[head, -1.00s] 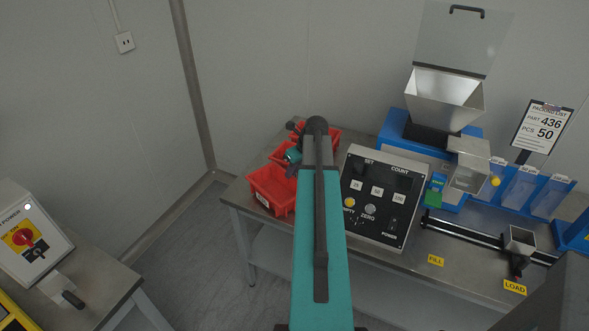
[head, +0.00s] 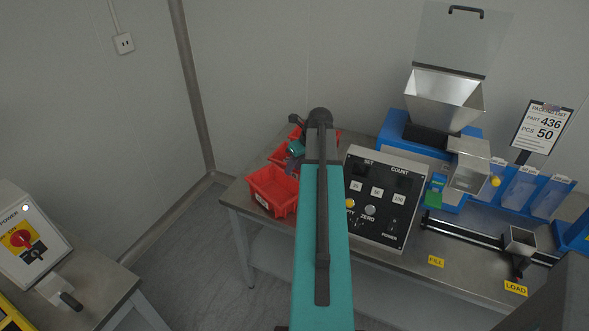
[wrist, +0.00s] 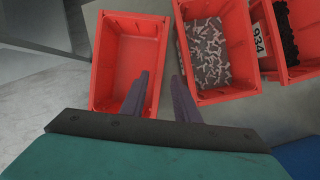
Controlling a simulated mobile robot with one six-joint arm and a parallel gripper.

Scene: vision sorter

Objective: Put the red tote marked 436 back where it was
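In the wrist view, an empty red tote (wrist: 112,60) is at left. My gripper (wrist: 160,76) is open above its right wall, the left finger over its inside and the right finger over the gap beside it. I cannot tell whether the fingers touch the wall. A second red tote (wrist: 240,45) holds many small metal parts. A third red tote (wrist: 268,42), at right, has a label that looks like turned digits 934 or 436.
The counter box (head: 385,220) stands right of the totes on the metal bench (head: 236,195). The feeder hopper (head: 445,98) and packing list (head: 543,125), reading part 436, are farther right. Another red tote with black parts (wrist: 312,40) is at the wrist view's right edge.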

